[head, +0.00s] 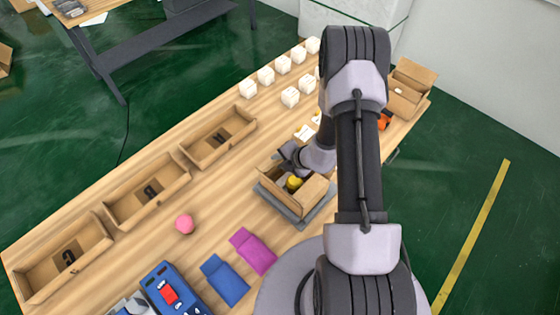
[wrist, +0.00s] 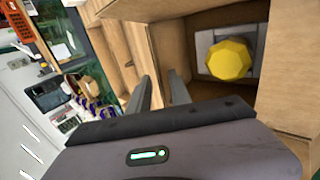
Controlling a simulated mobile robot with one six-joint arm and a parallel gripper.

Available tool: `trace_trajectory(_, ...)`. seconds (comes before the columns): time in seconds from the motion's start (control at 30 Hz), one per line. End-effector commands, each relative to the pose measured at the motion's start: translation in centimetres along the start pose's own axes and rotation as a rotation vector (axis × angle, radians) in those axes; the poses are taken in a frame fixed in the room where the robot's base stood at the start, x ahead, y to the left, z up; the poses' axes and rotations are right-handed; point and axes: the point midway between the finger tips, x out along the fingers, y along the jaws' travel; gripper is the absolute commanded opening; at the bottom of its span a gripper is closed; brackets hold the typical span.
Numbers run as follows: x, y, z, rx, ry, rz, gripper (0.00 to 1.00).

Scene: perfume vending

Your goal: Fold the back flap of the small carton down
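The small carton (head: 311,192) stands open on a grey plate near the middle of the table, with its flaps raised. A bottle with a yellow faceted cap (head: 293,183) is inside; the cap (wrist: 229,60) also shows in the wrist view, on a grey block. My gripper (head: 284,158) is at the carton's far side, partly hidden by my arm. In the wrist view, the two fingers (wrist: 163,82) are apart with a narrow gap, beside a cardboard panel (wrist: 162,40). I cannot tell whether they touch it. The back flap is not clearly distinguishable.
Three long cardboard trays (head: 147,190) line the table's left edge. Several white boxes (head: 283,65) stand at the far end. An open carton (head: 408,90) is at the far right. A pink ball (head: 185,223), a blue pouch (head: 225,280) and a purple pouch (head: 253,251) lie nearer.

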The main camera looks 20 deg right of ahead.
Motion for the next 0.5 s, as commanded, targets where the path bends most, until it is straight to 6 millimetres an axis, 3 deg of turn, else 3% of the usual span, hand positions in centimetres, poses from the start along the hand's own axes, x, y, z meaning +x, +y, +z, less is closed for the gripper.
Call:
trace_trajectory(0.17,-0.01,0.02,0.01,0.0,0.0,0.0,0.25)
trace_trajectory(0.3,-0.02,0.02,0.01,-0.001,0.0,0.0,0.01)
trace_trajectory(0.5,-0.03,0.02,0.01,-0.001,0.0,0.0,0.0)
